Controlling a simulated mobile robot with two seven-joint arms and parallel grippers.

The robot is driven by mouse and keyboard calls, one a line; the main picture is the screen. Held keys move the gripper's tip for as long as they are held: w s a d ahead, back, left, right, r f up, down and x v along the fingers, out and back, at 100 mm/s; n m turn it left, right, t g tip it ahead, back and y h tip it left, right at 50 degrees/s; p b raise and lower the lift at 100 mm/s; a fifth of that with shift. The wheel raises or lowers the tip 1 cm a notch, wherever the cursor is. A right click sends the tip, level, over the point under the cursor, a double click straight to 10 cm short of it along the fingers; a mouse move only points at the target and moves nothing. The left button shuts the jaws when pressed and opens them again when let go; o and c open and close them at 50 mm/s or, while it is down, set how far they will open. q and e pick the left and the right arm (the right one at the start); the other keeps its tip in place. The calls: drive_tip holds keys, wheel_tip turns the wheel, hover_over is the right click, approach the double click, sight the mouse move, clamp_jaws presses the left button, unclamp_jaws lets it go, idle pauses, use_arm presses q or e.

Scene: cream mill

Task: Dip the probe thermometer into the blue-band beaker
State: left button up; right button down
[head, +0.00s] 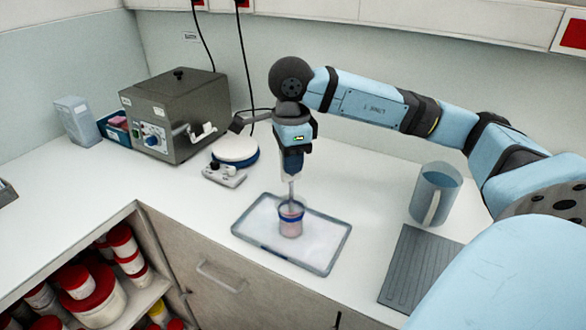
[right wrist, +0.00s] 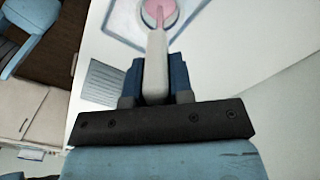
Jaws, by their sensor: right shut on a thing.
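The blue-band beaker (head: 291,221) stands upright on a tray (head: 325,249). It is clear, with pink contents and a blue band near its rim. My right gripper (head: 291,165) points down above it, shut on the pale handle of the probe thermometer (head: 290,187). The thin grey probe hangs down upright, and its lower end shows at the beaker's mouth. In the right wrist view the thermometer's handle (right wrist: 155,68) sits between the blue fingers, its tip over the pink inside of the beaker (right wrist: 171,14). How deep the tip sits is hard to tell. My left gripper is out of view.
A grey machine (head: 177,115) with a knob and a round white plate on a blue base (head: 235,150) stand behind left. A blue jug (head: 435,194) and a ribbed grey mat (head: 420,268) lie right. Red-lidded tubs (head: 90,290) fill a shelf below the counter.

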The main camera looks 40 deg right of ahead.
wheel_tip(320, 180, up, 2)
drive_tip(key=shift+r+p, duration=0.1)
drive_tip(key=shift+p, duration=0.45)
drive_tip(key=shift+r+p, duration=0.7)
drive_tip(key=shift+r, duration=0.45)
drive_tip(key=shift+r+p, duration=1.1)
drive_tip(key=shift+r, duration=0.7)
drive_tip(key=shift+m, duration=1)
drive_tip(key=shift+f, duration=0.1)
